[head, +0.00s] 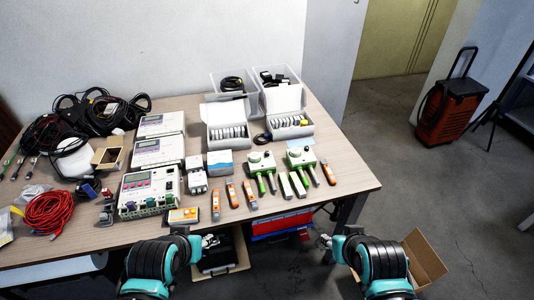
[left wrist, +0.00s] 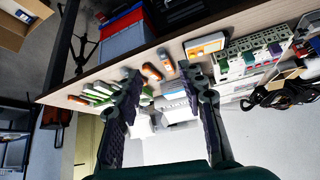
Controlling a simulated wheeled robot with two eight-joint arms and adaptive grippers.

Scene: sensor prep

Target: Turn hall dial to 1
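My left gripper (head: 210,241) is in front of the table edge, open and empty in the left wrist view (left wrist: 160,76). My right gripper (head: 325,241) is also in front of the table, touching nothing; its opening is unclear.
Orange-grey tools (head: 232,193) and a small yellow-white meter (head: 183,216) lie near the front edge of the table (head: 356,178). Open white cases (head: 226,123) and clear bins stand behind the dial boxes. Cables and red wire (head: 50,212) crowd the left. Bins sit under the table.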

